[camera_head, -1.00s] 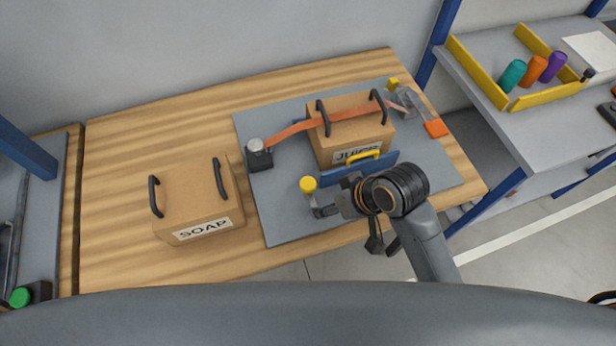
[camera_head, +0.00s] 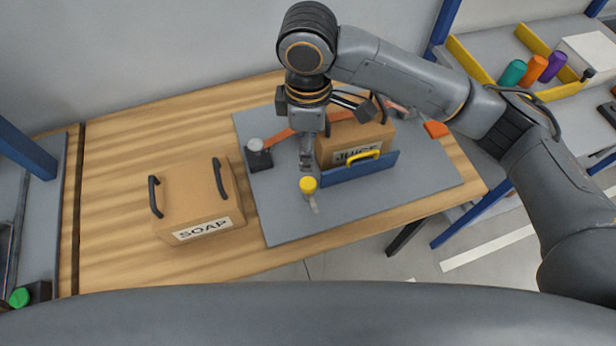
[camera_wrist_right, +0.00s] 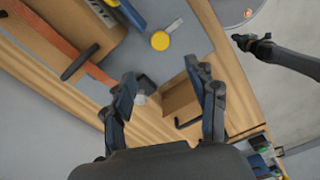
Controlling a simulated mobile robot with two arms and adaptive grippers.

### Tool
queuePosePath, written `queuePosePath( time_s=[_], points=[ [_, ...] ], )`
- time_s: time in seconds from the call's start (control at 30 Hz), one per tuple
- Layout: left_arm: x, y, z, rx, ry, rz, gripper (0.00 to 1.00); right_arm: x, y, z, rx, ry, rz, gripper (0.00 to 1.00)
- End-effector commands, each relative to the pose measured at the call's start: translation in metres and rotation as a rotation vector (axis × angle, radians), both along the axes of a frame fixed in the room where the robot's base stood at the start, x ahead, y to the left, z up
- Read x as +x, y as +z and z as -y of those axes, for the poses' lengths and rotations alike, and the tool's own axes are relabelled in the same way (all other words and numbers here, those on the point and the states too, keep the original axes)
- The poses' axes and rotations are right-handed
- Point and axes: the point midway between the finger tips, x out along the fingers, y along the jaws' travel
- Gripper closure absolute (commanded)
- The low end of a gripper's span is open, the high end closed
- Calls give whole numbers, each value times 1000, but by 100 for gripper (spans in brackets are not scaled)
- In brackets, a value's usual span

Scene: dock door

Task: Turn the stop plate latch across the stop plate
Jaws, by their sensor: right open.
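The latch is a yellow knob (camera_head: 308,185) with a short grey bar (camera_head: 314,205). The bar points to the front, away from the blue stop plate (camera_head: 345,174), which has a yellow handle (camera_head: 363,158). In the right wrist view the knob (camera_wrist_right: 160,40) and bar (camera_wrist_right: 174,25) lie beyond my jaws. My right gripper (camera_head: 306,163) points down just behind the knob. In the wrist view it is open and empty (camera_wrist_right: 166,95). A dark arm tip, apparently my left gripper (camera_wrist_right: 254,42), shows there, its jaws unclear.
The JUICE box (camera_head: 340,148) stands behind the stop plate on a grey mat (camera_head: 300,230), under an orange strap (camera_head: 278,136). The SOAP box (camera_head: 195,200) stands on the wooden table to the left. The mat in front of the latch is clear.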

Motion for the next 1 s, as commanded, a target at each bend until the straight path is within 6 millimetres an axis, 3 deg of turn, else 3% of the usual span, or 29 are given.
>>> queuePosePath(
  time_s=[0.6, 0.8, 1.0],
  points=[
    [-1, 13, 0, 0, 1, -2, 100, -1, -113, 0, 2, -2, -1, 42],
    [-2, 14, -1, 1, 1, -3, 100, 0, -131, 0, 4, -1, 0, 42],
    [-2, 14, -1, 1, 0, -3, 100, 0, -135, 0, 4, 0, 2, 42]
  ],
)
